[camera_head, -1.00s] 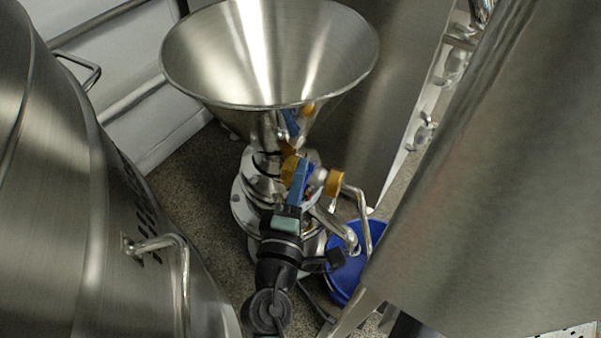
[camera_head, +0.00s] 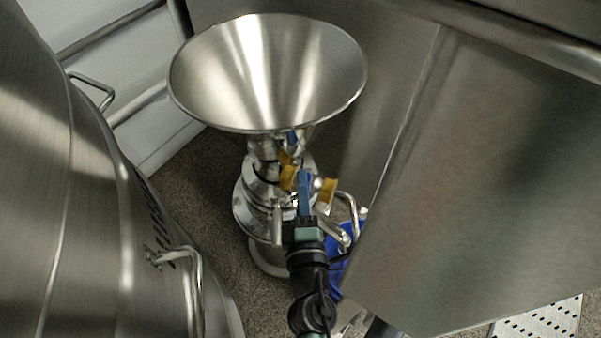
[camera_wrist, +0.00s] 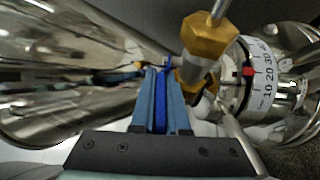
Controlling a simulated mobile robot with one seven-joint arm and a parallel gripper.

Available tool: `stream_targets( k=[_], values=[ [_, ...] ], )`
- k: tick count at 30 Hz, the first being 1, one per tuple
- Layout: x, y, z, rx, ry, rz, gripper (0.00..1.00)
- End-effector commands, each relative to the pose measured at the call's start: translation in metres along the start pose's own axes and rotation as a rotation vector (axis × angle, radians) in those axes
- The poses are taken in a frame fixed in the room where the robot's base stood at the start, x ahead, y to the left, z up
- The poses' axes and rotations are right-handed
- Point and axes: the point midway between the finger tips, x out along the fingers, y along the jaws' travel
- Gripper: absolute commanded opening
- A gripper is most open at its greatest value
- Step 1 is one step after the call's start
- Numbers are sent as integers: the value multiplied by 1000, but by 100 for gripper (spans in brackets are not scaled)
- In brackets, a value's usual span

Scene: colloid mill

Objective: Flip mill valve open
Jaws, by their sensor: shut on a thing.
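The colloid mill (camera_head: 247,215) stands on the floor with a wide steel hopper (camera_head: 210,80) on top. Orange valve fittings (camera_head: 327,190) show just below the hopper; an orange nut (camera_wrist: 208,38) and a numbered dial ring (camera_wrist: 265,75) show in the wrist view. My gripper (camera_head: 304,180) reaches up to these fittings. In the wrist view its light blue fingers (camera_wrist: 160,92) are closed around a darker blue strip, the valve handle (camera_wrist: 160,98). The fingers hide most of the handle.
A large steel vessel (camera_head: 95,200) with a bar handle (camera_head: 195,285) stands close on the left. A big steel panel (camera_head: 480,190) fills the right. A blue bucket (camera_head: 337,275) sits behind my arm. Little free room shows around the mill.

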Motion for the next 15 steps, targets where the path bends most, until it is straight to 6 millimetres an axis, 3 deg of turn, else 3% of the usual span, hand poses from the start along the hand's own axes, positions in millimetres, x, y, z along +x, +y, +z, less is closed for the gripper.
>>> stream_targets(
  k=[1, 15],
  values=[
    [0, 6, 0, 0, 26, -4, 0],
    [-1, 0, 0, 2, 138, 3, 0]
  ],
)
